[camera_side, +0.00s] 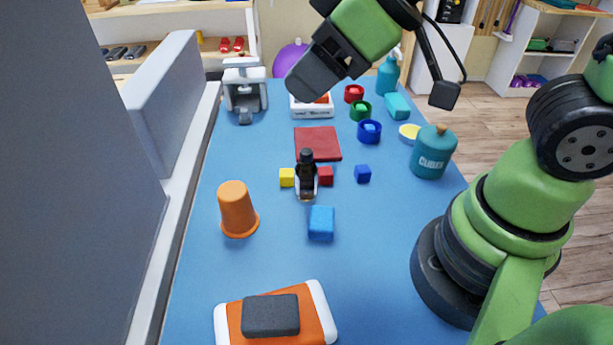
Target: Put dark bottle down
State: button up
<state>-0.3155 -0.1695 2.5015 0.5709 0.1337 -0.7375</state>
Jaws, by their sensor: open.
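The dark bottle (306,174) stands upright near the middle of the blue table (270,265). It has a black cap and dark body, with a pale part near its foot. A yellow cube (287,177) is close on its left and a red cube (326,175) close on its right; I cannot tell whether they touch it. My gripper (308,82) is open, high above the far part of the table, up and clear of the bottle. Its fingertips are not clearly separated in this view.
A blue block (321,223) and orange cup (237,210) stand nearer. A dark red square (317,144) lies behind the bottle. Small coloured rings, a teal jar (433,152) and a blue cube (363,174) are right. An orange-white case (275,318) with a grey block lies in front.

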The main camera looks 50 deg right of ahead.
notch_tip(320, 180, down, 9)
jog(key=w+a+n+h, duration=0.2)
jog(key=w+n+h, duration=0.1)
jog(key=n, duration=0.5)
jog(key=n+t+h, duration=0.3)
jog(key=n+h, duration=0.3)
jog(key=n, duration=0.6)
send_near(308, 158)
jog(key=w+f, duration=0.2)
jog(key=shift+w+f, duration=0.1)
jog(key=shift+w, duration=0.25)
jog(key=n, duration=0.3)
jog(key=d+n+t+h, duration=0.1)
jog(key=shift+s+f+n, duration=0.15)
jog(key=shift+s+n, duration=0.15)
jog(key=shift+n, duration=0.1)
jog(key=x, duration=0.9)
jog(key=shift+w+d, duration=0.25)
jog(key=shift+w, duration=0.1)
jog(key=shift+c, duration=0.2)
grip_shut()
